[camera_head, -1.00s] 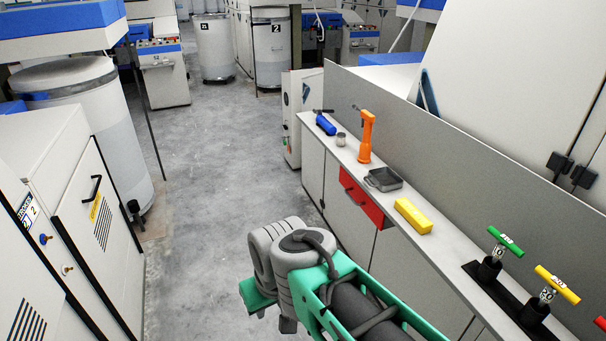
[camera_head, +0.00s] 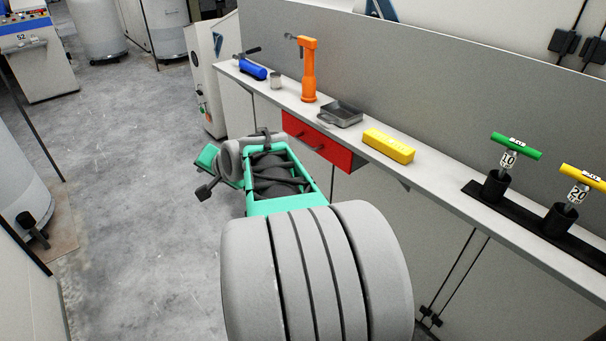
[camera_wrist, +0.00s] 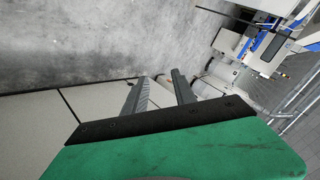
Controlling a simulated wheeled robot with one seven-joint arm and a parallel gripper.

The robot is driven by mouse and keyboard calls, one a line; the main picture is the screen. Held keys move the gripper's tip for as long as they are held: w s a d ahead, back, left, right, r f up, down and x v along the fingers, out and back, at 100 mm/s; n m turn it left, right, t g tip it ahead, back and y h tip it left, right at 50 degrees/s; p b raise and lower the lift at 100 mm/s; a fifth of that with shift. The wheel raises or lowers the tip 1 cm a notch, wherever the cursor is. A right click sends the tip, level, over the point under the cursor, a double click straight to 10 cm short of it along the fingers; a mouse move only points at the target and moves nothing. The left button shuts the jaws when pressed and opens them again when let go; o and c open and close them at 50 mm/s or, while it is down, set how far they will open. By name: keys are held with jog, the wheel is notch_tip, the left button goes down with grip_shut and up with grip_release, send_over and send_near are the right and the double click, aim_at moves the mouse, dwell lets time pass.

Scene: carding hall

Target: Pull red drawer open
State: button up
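The red drawer (camera_head: 335,155) is in the cabinet front under the long counter, right of the centre in the head view. The gripper is apart from the drawer. I cannot make out the drawer in the wrist view.
The floor (camera_head: 140,150) left of the arm is clear.

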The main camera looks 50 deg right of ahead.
jog(key=s+d+f+m+t+h+b, duration=0.15)
jog(key=d+f+m+b, duration=0.25)
jog(key=d, duration=0.5)
jog(key=s+d+f+m+t+h+b, duration=0.1)
jog(key=d+f+m+h+b, duration=0.2)
jog(key=d, duration=0.5)
jog(key=m+t+h+b, duration=0.1)
jog(key=m+h+b, duration=0.2)
jog(key=m+b, duration=0.25)
send_near(305, 143)
jog(key=w+d+f, duration=0.1)
jog(key=w+f, duration=0.1)
jog(key=w, duration=0.1)
jog(key=shift+m, duration=0.65)
jog(key=x, duration=0.4)
jog(key=r+b+x, duration=0.1)
jog(key=x, duration=0.1)
jog(key=shift+w+d, duration=0.15)
jog(key=shift+d, duration=0.5)
jog(key=shift+w+d, duration=0.15)
jog(key=shift+w, duration=0.05)
jog(key=shift+c, duration=0.3)
grip_shut()
